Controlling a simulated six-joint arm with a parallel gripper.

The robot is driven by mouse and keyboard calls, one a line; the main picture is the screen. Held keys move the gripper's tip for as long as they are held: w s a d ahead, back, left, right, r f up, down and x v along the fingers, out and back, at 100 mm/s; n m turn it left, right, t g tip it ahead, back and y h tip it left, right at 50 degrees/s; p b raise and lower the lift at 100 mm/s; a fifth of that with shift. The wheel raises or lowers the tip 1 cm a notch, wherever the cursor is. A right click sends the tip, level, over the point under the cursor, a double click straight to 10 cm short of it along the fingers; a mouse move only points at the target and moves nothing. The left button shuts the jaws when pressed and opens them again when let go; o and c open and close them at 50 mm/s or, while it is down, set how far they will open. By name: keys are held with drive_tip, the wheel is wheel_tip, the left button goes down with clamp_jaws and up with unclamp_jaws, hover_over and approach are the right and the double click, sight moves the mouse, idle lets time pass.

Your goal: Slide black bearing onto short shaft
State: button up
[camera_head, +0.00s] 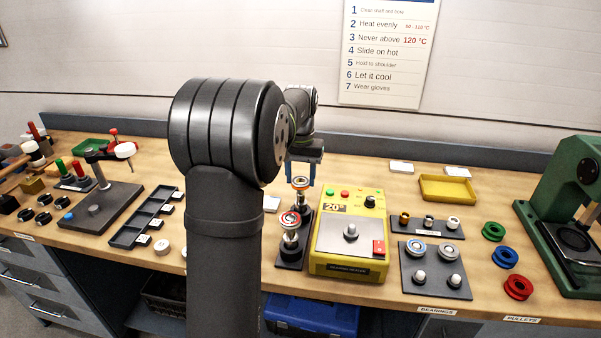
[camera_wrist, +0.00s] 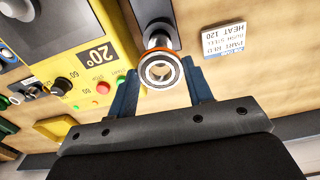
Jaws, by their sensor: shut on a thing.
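My gripper (camera_head: 300,176) is shut on a silver bearing with an orange rim (camera_wrist: 158,71), between its blue fingers in the wrist view. In the head view this bearing (camera_head: 301,183) is over the far end of the dark two-post stand (camera_head: 290,263). A metal shaft (camera_wrist: 157,38) shows right beside it in the wrist view; I cannot tell whether the bearing is around the shaft or above it. I cannot make out a bearing that is clearly black; the held one looks orange-rimmed.
The yellow heater (camera_head: 350,264), reading 20°, stands close to the right of the stand. Further right are a dark plate with bearings (camera_head: 436,287), coloured pulleys (camera_head: 503,257) and a green press (camera_head: 545,245). A black compartment tray (camera_head: 146,215) lies left. My arm hides the bench's middle.

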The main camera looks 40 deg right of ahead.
drive_tip(key=shift+f, duration=1)
drive_tip(key=shift+f, duration=0.3)
drive_tip(key=o, duration=1.2)
drive_tip(key=shift+c, duration=0.2)
wheel_tip(320, 180, up, 18)
drive_tip(key=shift+f, duration=0.25)
wheel_tip(320, 180, down, 18)
drive_tip(key=shift+r, duration=0.4)
